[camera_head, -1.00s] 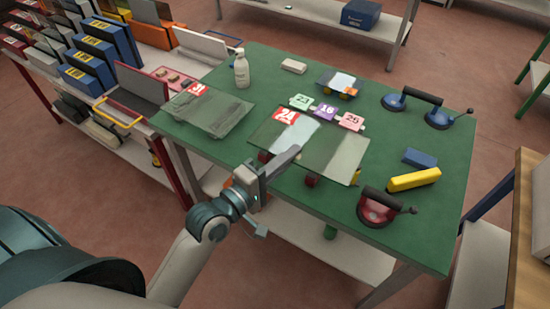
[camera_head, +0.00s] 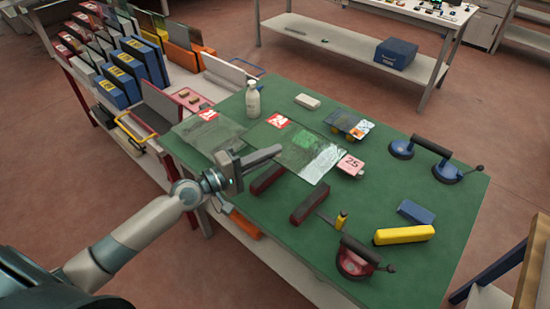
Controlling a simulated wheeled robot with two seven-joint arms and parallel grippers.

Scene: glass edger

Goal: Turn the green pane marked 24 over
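The green pane marked 24 (camera_head: 322,160) is a clear sheet with a red label reading 24 at its far left corner. It lies over the far middle of the green table (camera_head: 400,285), and a green patch shows through it. A pink tag marked 25 (camera_head: 350,166) is beside its right end. My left gripper (camera_head: 281,151) comes in from the left, with its fingertips over the near left part of the pane in the picture. I cannot tell whether it touches the pane or how far its fingers are apart. My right gripper is out of view.
Another pane with a red label (camera_head: 213,134) lies to the left. Two dark red bars (camera_head: 310,204) lie bare in front. A red suction cup (camera_head: 355,261), yellow block (camera_head: 404,235), blue block (camera_head: 416,212), blue double suction lifter (camera_head: 433,162) and white bottle (camera_head: 252,98) stand around.

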